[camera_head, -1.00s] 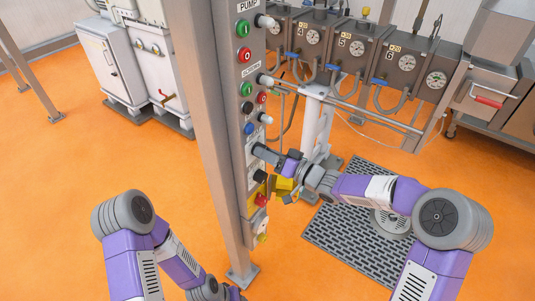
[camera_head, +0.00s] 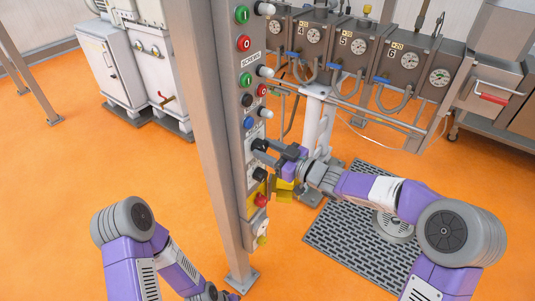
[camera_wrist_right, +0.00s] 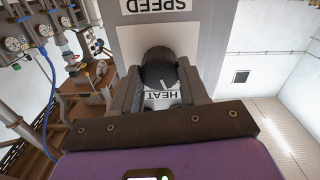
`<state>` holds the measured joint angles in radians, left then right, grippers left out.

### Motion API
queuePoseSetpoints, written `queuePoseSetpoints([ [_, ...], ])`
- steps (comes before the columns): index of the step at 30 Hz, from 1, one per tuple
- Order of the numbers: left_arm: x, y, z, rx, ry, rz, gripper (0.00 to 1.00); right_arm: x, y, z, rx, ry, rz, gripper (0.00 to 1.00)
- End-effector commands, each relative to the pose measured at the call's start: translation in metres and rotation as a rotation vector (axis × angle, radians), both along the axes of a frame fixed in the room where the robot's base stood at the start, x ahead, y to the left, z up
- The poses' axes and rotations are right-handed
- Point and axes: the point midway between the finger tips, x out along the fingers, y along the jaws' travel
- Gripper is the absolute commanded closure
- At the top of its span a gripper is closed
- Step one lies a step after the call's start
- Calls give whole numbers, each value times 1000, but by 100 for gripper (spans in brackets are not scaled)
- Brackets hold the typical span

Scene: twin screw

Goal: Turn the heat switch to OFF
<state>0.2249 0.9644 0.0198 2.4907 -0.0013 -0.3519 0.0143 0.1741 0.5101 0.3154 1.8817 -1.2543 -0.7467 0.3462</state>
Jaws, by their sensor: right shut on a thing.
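The heat switch is a black round knob (camera_wrist_right: 158,68) with a white pointer line, above an upside-down HEAT label (camera_wrist_right: 161,101) in the right wrist view. The pointer slants, and I cannot read which position it marks. My right gripper (camera_wrist_right: 160,85) has one finger on each side of the knob and is shut on it. In the head view, the right gripper (camera_head: 266,152) reaches the control panel from the right, and its fingers partly cover the knob (camera_head: 258,144).
The control panel post (camera_head: 215,130) carries several coloured buttons above and another black knob (camera_head: 260,174) below. A yellow piece (camera_head: 282,190) is just under my right gripper. Gauge boxes (camera_head: 400,65) stand behind. The orange floor around a dark grate (camera_head: 350,240) is open.

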Motion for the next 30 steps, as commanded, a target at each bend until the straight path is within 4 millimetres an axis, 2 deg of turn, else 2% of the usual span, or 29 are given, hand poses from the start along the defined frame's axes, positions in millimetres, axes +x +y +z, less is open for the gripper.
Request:
queuePoseSetpoints([
  [12, 0, 0, -14, 0, 0, 0, 57, 0, 0, -1, -114, -153, 0, 87],
  [29, 0, 0, -15, 0, 0, 0, 57, 0, 0, -1, -131, -175, 0, 87],
  [30, 0, 0, -15, 0, 0, 0, 57, 0, 0, -1, -130, -175, 0, 50],
])
